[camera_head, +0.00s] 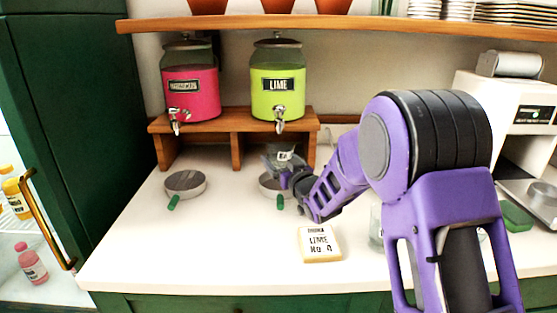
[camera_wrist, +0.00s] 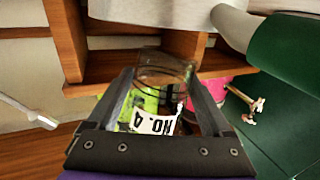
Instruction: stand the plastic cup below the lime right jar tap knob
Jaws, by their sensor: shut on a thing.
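The clear plastic cup (camera_head: 279,160) has a white label; in the wrist view the cup (camera_wrist: 165,70) shows its label, "NO. 4", upside down. My gripper (camera_head: 288,178) is shut on the cup and holds it in front of the wooden stand, below the lime jar. In the wrist view my gripper (camera_wrist: 163,90) has a finger on each side of it. The lime jar (camera_head: 277,98) stands on the right of the stand, with its metal tap and knob (camera_head: 280,112) facing front.
A clear vessel (camera_head: 376,226) is partly behind my arm. A shelf (camera_head: 330,26) runs above.

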